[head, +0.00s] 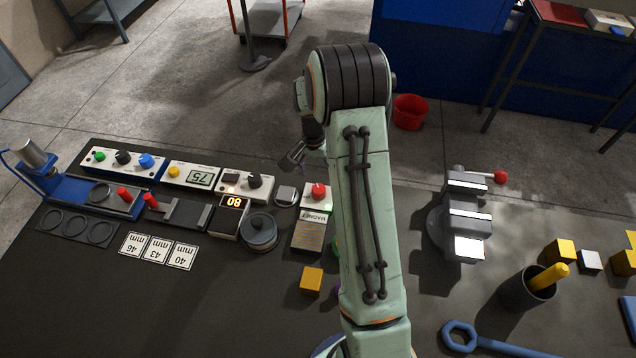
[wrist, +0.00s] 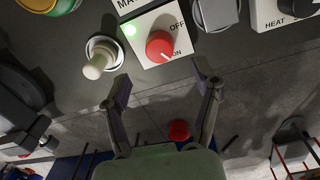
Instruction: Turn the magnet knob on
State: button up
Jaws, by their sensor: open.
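The magnet box (head: 311,233) is a pale panel marked MAGNET, near the table's back edge. Its red knob (head: 319,190) also shows in the wrist view (wrist: 160,46), between OFF and ON labels. The white mark on the knob points toward ON. A green light (wrist: 129,30) glows beside the knob. My gripper (head: 292,158) is above the back edge, behind and slightly left of the box in the head view. In the wrist view my gripper (wrist: 162,80) is open and empty, its fingertips either side of the knob's line but apart from it.
A knob box (head: 248,184) and a grey round pot (head: 259,232) stand left of the magnet box. A yellow cube (head: 312,281) lies in front. A pale peg on a round base (wrist: 97,65) is close beside the magnet box. A vise (head: 466,215) stands at right.

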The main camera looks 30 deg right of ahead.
notch_tip(320, 180, up, 6)
jog(key=shift+w+a+f, duration=0.1)
dwell(0.5)
notch_tip(320, 180, up, 8)
jog(key=n+t, duration=0.1)
jog(key=t, duration=0.1)
send_over(315, 188)
jog(key=w+a, duration=0.2)
jog(key=a, duration=0.2)
jog(key=s+a+r+n+t, duration=0.1)
jog(key=s+a+r+n, duration=0.1)
jog(key=s+a+r, duration=0.4)
jog(key=s+a+f+n+g, duration=0.1)
jog(key=s+a+n, duration=0.3)
jog(key=s, duration=0.6)
jog(key=s+a+f+n+g+y, duration=0.1)
jog(key=s+a+n, duration=0.3)
jog(key=s, duration=0.6)
jog(key=shift+s+a+f+n+g, duration=0.15)
jog(key=shift+s+f+n+g, duration=0.2)
jog(key=shift+f, duration=0.45)
jog(key=shift+w, duration=0.15)
